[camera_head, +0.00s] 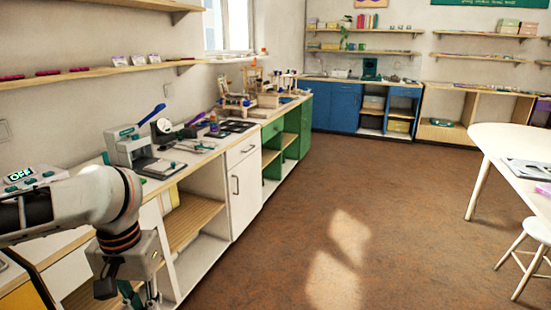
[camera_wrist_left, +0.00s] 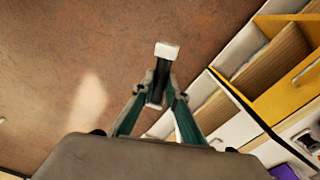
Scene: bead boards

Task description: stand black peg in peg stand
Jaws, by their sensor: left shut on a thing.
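My left gripper (camera_head: 140,296) hangs low at the front left, beside the open shelves under the counter. In the left wrist view its two green fingers (camera_wrist_left: 161,92) are shut on a dark, narrow bar-like thing, which I take to be the black peg (camera_wrist_left: 159,80). A white block-like end (camera_wrist_left: 167,50) shows at the peg's far tip. Brown floor lies beyond it. The peg is hard to make out in the head view. I cannot pick out the peg stand in either view. My right gripper is not in view.
The left counter (camera_head: 150,188) carries a grey-green machine (camera_head: 135,145), tools and wooden frames (camera_head: 238,95). A white cabinet (camera_head: 243,185) and green cabinet (camera_head: 290,140) stand below. A round-ended table (camera_head: 500,150) and stool (camera_head: 538,230) are at right. The floor (camera_head: 340,200) between is clear.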

